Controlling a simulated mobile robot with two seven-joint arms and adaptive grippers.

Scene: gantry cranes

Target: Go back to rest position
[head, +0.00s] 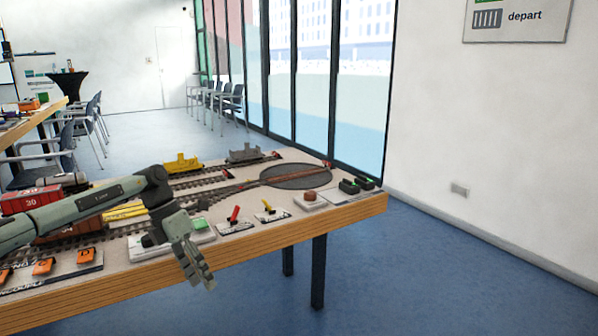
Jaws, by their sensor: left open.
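My left arm comes in from the left over the model railway table (240,247). My left gripper (200,280) points down in front of the table's near edge, its fingers apart and empty. It touches nothing that I can see. A panel with a green button (200,224) lies just behind the gripper, partly hidden by it. My right gripper does not show.
On the table are a red lever (234,214), a yellow lever (268,207), a brown knob (310,196), a turntable (296,176), yellow and grey wagons and red containers (30,200). Blue floor at the right is clear. Chairs (228,100) stand by the windows.

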